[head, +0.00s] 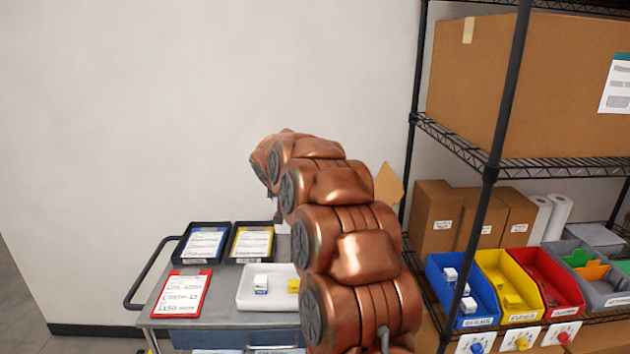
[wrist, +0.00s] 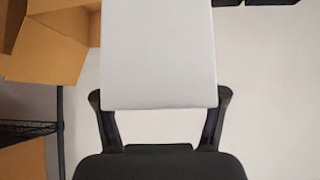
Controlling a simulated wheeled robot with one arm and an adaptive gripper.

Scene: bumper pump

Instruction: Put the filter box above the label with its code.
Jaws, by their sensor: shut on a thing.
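My gripper (wrist: 160,98) is shut on a plain white box (wrist: 158,55) in the wrist view, with one finger at each side of it. No code is readable on the face that shows. In the head view my copper arm hides most of the gripper and the held box. Labels sit on the fronts of the blue bin (head: 462,289), the yellow bin (head: 509,286) and the red bin (head: 547,279) on the shelf at right. Their codes are too small to read surely.
A grey cart (head: 222,319) carries two black-rimmed trays, a red-framed card (head: 182,293) and a white tray (head: 262,303) with small boxes. Cardboard boxes (head: 437,214) stand behind the bins.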

